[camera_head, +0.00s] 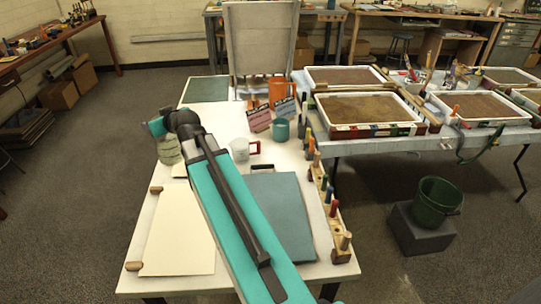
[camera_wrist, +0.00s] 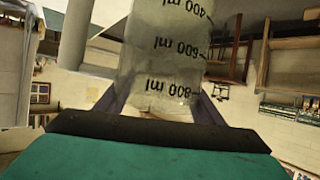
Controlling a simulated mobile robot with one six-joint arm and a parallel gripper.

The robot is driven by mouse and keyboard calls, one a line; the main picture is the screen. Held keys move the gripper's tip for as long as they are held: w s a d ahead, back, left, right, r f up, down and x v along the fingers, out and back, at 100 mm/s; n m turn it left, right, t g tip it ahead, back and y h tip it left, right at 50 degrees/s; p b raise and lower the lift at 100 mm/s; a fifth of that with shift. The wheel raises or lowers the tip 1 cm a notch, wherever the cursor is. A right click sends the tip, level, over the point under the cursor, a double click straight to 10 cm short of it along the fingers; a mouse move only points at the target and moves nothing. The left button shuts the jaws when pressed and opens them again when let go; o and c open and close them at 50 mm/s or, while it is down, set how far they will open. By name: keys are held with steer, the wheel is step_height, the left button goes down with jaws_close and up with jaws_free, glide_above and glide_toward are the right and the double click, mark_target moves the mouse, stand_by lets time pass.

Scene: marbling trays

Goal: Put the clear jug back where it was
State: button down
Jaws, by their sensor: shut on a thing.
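The clear jug (camera_head: 168,152) is at the left edge of the white table (camera_head: 150,215), below the end of my arm. In the wrist view the clear jug (camera_wrist: 165,55) fills the upper middle, with black ml marks that read upside down. My gripper (camera_wrist: 155,108) is shut on it, with a finger on each side. In the head view my gripper (camera_head: 163,133) is partly hidden by my own wrist. I cannot tell whether the jug's base touches the table.
A cream sheet (camera_head: 180,235) and blue-grey board (camera_head: 285,210) lie in front.

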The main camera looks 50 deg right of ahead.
steer(key=s+d, duration=0.4)
steer(key=d, duration=0.7)
steer(key=s+d+b, duration=0.1)
steer(key=s+d, duration=0.4)
steer(key=d, duration=0.7)
steer(key=s+d+n+y, duration=0.1)
steer(key=s+d, duration=0.4)
steer(key=d, duration=0.7)
steer(key=shift+s+d+b, duration=0.25)
steer(key=shift+b, duration=0.15)
steer(key=shift+f, duration=0.15)
step_height(320, 180, down, 6)
steer(key=shift+p, duration=0.35)
steer(key=shift+f, duration=0.15)
steer(key=shift+f, duration=1.9)
steer(key=shift+c, duration=2.4)
jaws_free()
